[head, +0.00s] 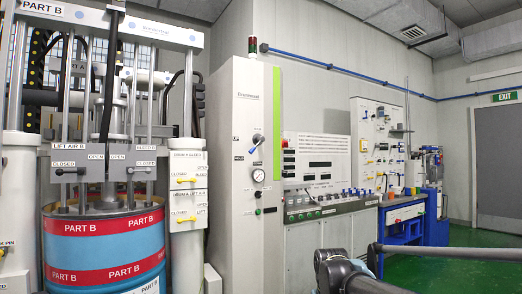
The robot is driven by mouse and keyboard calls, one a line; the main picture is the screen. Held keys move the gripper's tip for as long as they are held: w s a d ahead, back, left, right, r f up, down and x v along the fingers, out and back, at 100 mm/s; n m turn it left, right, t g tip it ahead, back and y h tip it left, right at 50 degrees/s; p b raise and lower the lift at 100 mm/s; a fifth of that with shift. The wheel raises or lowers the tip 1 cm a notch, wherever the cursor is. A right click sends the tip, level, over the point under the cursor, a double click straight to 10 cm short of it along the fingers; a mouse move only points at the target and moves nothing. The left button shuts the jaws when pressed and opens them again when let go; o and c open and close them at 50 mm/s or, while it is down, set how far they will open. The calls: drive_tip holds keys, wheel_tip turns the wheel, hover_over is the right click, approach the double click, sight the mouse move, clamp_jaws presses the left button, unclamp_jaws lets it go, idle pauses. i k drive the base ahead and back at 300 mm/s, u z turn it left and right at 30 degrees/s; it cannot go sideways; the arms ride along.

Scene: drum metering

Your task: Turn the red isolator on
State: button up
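I cannot clearly pick out the red isolator. A small red part (285,143) shows at the upper left edge of the control panel (318,160), but it is too small to tell its form or position. A dark switch or handle (257,139) sits on the front of the tall white cabinet (234,130), above a round gauge (258,175). Whether this handle is red or which way it is set is unclear. Grey links of my arm show at the bottom right, in front of the benches; my gripper is not in view.
A blue and red PART B drum (105,250) stands under a press at left, with labelled valves (187,181) beside it. A desk console (330,206) runs right of the cabinet. Blue benches (402,226) stand farther back. Green floor (475,237) is open at right, before a grey door.

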sight(285, 144)
drive_tip(key=k, duration=1.25)
drive_tip(key=z, duration=0.8)
drive_tip(key=i, duration=2.05)
drive_tip(key=u, duration=0.65)
